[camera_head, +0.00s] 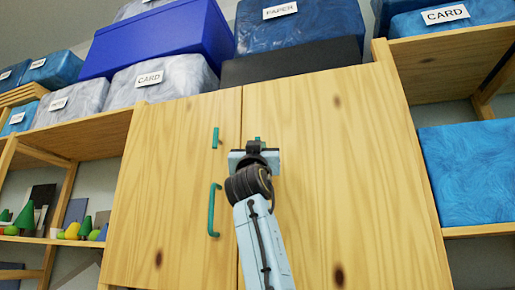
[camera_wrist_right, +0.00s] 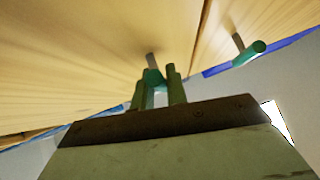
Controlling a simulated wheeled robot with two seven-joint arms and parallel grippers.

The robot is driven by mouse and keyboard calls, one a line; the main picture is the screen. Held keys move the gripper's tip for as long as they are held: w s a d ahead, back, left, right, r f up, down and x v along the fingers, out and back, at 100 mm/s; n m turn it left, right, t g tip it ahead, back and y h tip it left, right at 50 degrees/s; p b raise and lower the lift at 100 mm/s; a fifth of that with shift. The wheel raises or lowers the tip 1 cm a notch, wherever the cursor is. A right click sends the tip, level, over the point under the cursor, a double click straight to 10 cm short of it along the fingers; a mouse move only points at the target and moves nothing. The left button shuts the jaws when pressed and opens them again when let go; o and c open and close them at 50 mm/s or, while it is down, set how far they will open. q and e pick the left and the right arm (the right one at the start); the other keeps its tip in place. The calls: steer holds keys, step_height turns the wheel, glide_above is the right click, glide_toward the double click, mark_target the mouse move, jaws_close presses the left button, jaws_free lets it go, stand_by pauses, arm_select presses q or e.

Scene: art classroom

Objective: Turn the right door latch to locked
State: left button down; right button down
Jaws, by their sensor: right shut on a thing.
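The right door latch (camera_wrist_right: 153,77) is a small green piece on a grey stem on the right cabinet door (camera_head: 330,180). In the head view only a green tip (camera_head: 257,139) of it shows above my gripper. My right gripper (camera_head: 255,157) is shut on this latch, with one finger on each side in the wrist view (camera_wrist_right: 157,85). The gripper and wrist hide most of the latch in the head view, so its exact angle is hard to tell. My left gripper is not in view.
The left door (camera_head: 175,190) carries an upright green latch (camera_head: 215,138) and a long green handle (camera_head: 212,210). Blue and grey boxes (camera_head: 160,45) stand on top of the cabinet. Open shelves flank it, with a blue box (camera_head: 470,172) on the right.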

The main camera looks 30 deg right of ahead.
steer(key=c, duration=1.4)
jaws_free()
steer(key=b+v, duration=0.7)
steer(key=v, duration=0.6)
